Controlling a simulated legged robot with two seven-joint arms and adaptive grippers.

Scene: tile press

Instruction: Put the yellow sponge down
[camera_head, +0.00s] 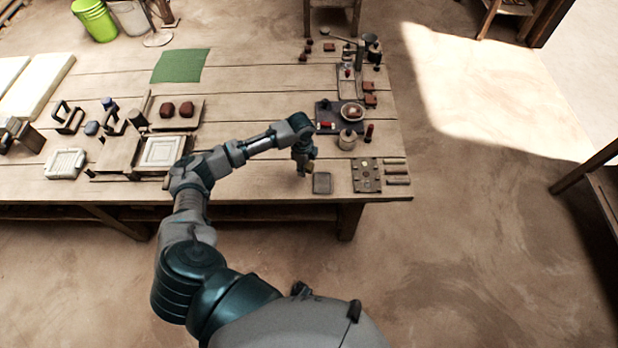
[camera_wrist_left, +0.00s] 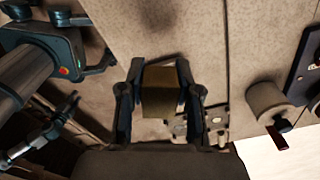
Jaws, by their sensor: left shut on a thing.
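My left gripper (camera_head: 303,170) is over the front right part of the wooden table (camera_head: 240,185), just left of a small dark square plate (camera_head: 322,183). In the left wrist view its two fingers (camera_wrist_left: 160,75) are shut on the yellow sponge (camera_wrist_left: 161,92), one finger on each side. The sponge looks dull brownish yellow there. In the head view the arm and fingers hide most of it. A dark shadow lies on the table close by the sponge; I cannot tell whether the sponge touches the table.
A board with several round spots (camera_head: 367,175) lies right of the plate, near the table's right edge. A small pot (camera_head: 347,140), a white bowl (camera_head: 352,112) and a dark tray (camera_head: 325,112) stand behind. A green cloth (camera_head: 180,66) lies far back.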

